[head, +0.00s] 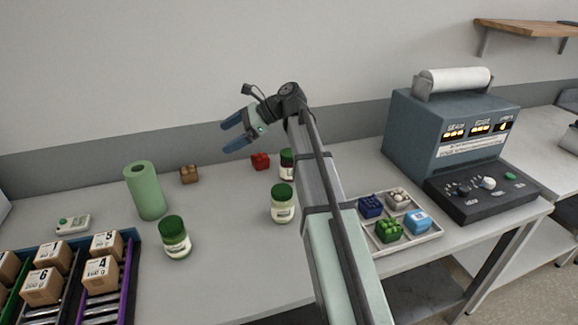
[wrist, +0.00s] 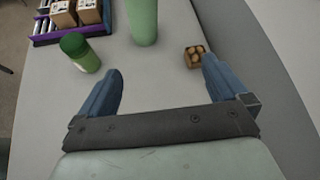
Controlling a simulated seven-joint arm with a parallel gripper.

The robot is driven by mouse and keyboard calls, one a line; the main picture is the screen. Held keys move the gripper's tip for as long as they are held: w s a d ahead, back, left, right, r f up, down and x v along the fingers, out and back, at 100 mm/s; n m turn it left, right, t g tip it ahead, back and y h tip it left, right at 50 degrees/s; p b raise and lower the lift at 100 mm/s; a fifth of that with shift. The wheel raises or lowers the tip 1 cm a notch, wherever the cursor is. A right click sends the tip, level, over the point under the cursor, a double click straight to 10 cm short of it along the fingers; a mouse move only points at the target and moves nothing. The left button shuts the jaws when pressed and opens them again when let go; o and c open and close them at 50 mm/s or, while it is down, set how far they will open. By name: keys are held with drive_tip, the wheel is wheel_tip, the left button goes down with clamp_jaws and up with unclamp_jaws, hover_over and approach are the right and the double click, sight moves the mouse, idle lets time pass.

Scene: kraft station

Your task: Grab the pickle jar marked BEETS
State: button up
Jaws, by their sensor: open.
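Three pale jars with green lids stand on the grey table. In the head view one jar (head: 175,240) is at the left, a second jar (head: 282,205) is near the middle, and a third jar (head: 286,164) is behind it, partly hidden by my arm. Their labels are too small to read, so I cannot tell which says BEETS. The left jar also shows in the wrist view (wrist: 82,56). My gripper (head: 228,134) is open and empty, raised above the back of the table; its blue fingers also show in the wrist view (wrist: 160,90). No jar is between them.
A green roll (head: 147,190) stands upright behind the left jar. A brown item (head: 189,174) and a red item (head: 260,161) lie at the back. A rack (head: 133,240) with numbered boxes is left; a tray (head: 408,242) and a grey machine (head: 440,130) are right.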

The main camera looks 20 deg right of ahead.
drive_tip(key=w+d+f+m+h, duration=0.1)
drive_tip(key=w+d+f+h, duration=0.1)
drive_tip(key=w+d+h, duration=0.65)
drive_tip(key=m+g+h, duration=0.1)
drive_tip(key=g+h, duration=0.1)
drive_tip(key=h, duration=0.1)
hover_over(289, 151)
drive_tip(key=shift+w+f, duration=0.2)
drive_tip(key=shift+f, duration=0.4)
drive_tip(key=shift+s+d+f, duration=0.1)
drive_tip(key=shift+s, duration=0.1)
drive_tip(key=shift+s+f, duration=0.1)
drive_tip(key=shift+f, duration=0.25)
wheel_tip(289, 151, down, 8)
drive_tip(key=shift+r, duration=0.1)
drive_tip(key=shift+s+a+f, duration=0.15)
drive_tip(key=shift+f, duration=1.15)
drive_tip(key=shift+s+a+f, duration=0.1)
drive_tip(key=shift+f, duration=1.15)
drive_tip(key=c, duration=1.5)
